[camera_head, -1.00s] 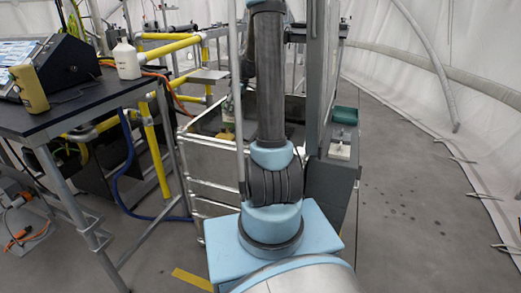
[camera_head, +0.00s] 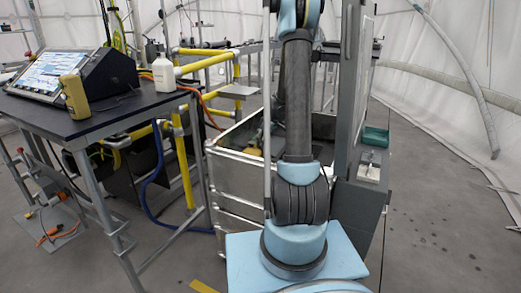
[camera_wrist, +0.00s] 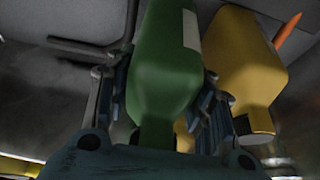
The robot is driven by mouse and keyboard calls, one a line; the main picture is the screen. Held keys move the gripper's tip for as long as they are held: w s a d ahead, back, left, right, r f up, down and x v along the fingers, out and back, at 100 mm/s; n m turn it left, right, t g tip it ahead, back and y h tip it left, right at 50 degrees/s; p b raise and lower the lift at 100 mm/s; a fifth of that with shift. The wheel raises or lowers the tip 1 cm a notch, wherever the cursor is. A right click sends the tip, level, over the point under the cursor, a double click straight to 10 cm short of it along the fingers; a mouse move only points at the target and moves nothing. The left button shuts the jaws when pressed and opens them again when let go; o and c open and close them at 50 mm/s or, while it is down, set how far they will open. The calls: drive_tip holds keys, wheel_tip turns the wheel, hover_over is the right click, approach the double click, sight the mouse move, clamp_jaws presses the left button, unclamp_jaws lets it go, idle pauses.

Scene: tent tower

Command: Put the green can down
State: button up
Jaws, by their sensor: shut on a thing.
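The green can (camera_wrist: 170,62), a bottle-like shape with a pale label on its side, is between the fingers of my gripper (camera_wrist: 163,100) in the wrist view. The gripper is shut on it. A yellow bottle-like container (camera_wrist: 238,62) is just right of the can, close beside the right finger. In the head view my arm hides the gripper, and the can cannot be made out clearly there.
A metal-framed bin (camera_head: 232,165) stands behind my arm, with a yellowish item (camera_head: 254,147) in it. Open floor (camera_head: 440,210) lies at right.

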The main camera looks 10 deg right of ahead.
drive_tip(key=shift+f, duration=1.3)
drive_tip(key=o, duration=1.5)
drive_tip(key=shift+o, duration=0.2)
drive_tip(key=shift+r, duration=0.1)
drive_tip(key=v, duration=1.2)
